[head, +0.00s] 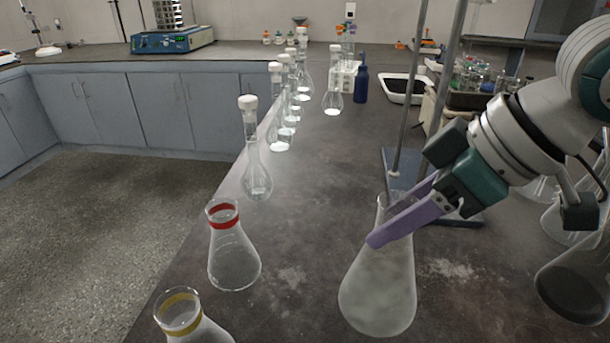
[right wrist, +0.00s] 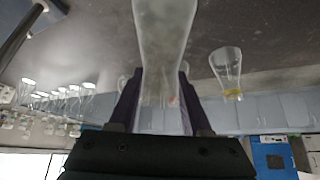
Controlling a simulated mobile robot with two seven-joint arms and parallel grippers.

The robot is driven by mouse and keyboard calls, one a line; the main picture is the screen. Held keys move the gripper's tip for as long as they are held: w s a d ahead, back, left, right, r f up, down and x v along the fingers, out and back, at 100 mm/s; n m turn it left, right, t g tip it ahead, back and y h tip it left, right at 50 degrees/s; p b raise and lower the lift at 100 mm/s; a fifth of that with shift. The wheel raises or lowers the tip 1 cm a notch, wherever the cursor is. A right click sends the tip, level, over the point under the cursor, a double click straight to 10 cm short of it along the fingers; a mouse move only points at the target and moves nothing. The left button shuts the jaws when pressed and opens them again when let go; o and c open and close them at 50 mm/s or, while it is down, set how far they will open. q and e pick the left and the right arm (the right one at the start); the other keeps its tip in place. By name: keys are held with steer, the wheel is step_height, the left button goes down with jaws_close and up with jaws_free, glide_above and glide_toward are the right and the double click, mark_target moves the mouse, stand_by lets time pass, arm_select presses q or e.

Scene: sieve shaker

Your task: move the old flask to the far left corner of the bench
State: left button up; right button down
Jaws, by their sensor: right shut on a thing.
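A cloudy, frosted conical flask (head: 378,290) stands upright at the near middle of the bench; its haze suggests the old flask. My right gripper (head: 392,230) is shut on its neck, with the purple fingers reaching in from the right. In the right wrist view, the flask (right wrist: 163,35) sits between the two fingers (right wrist: 158,90). I cannot tell whether its base touches the bench (head: 300,215). My left gripper is not in view.
A red-banded flask (head: 234,262) and a yellow-banded flask (head: 187,322) stand at the left edge. A stoppered volumetric flask (head: 257,175) and several more line that edge farther back. A stand (head: 405,160), blue bottle (head: 361,85) and white tray (head: 400,92) lie beyond. The middle is clear.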

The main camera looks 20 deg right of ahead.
step_height(320, 180, down, 2)
steer(key=shift+f, duration=0.15)
steer(key=shift+c, duration=1.8)
jaws_free()
steer(key=shift+f, duration=0.1)
